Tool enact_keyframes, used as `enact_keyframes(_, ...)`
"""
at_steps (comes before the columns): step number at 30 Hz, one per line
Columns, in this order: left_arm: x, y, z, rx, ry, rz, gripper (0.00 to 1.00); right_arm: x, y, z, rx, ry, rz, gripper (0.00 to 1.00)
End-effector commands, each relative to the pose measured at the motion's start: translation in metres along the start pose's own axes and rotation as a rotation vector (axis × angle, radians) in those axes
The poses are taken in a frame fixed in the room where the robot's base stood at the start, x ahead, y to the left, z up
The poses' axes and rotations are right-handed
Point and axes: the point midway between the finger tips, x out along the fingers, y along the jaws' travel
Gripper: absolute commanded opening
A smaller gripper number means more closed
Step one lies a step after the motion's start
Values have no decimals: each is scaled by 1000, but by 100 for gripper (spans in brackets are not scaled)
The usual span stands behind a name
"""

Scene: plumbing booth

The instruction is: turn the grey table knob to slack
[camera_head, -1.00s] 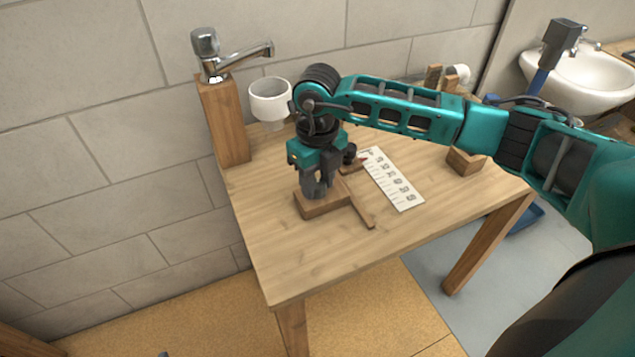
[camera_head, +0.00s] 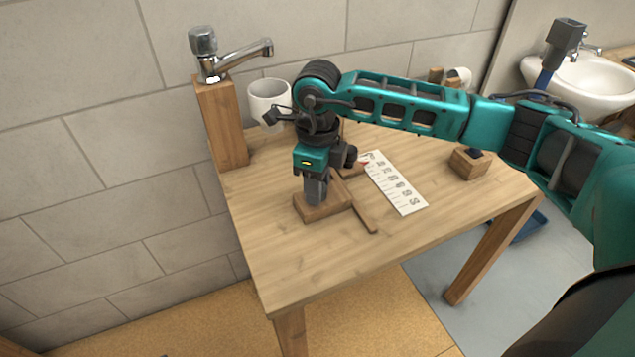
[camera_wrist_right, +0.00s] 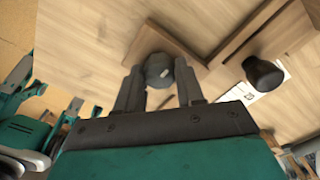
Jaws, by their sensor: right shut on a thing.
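The grey knob (camera_wrist_right: 158,70) sits on a wooden block (camera_head: 312,206) at the near left part of the wooden table. In the right wrist view it lies between the two fingers of my right gripper (camera_wrist_right: 159,75), with a small light mark on its top. In the head view my right gripper (camera_head: 316,190) points straight down over the block, shut on the knob, and mostly hides it. My left gripper does not show.
A wooden strip (camera_head: 355,203) and a white card with printed marks (camera_head: 396,183) lie right of the block. A dark round knob (camera_wrist_right: 265,72) stands by the card. A tap (camera_head: 210,58) on a post and a white cup (camera_head: 270,102) are behind. The table's front is clear.

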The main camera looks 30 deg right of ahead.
Motion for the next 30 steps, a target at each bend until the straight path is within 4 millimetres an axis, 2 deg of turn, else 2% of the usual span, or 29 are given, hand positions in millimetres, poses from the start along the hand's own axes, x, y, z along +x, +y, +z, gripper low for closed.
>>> enact_keyframes(11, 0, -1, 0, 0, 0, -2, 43, -2, -1, 1, -6, -3, -2, 7)
enact_keyframes(12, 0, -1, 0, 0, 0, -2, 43, -2, -1, 1, -5, -3, -2, 40)
enact_keyframes(18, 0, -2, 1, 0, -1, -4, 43, -1, 0, 0, -4, -2, -2, 60)
enact_keyframes(20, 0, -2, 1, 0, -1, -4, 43, -1, 0, 0, -4, -1, -1, 63)
enact_keyframes(26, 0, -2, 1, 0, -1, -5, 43, -1, 0, 0, -4, -1, -1, 63)
enact_keyframes(30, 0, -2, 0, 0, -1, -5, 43, -10, -1, 1, -4, -3, -3, 63)
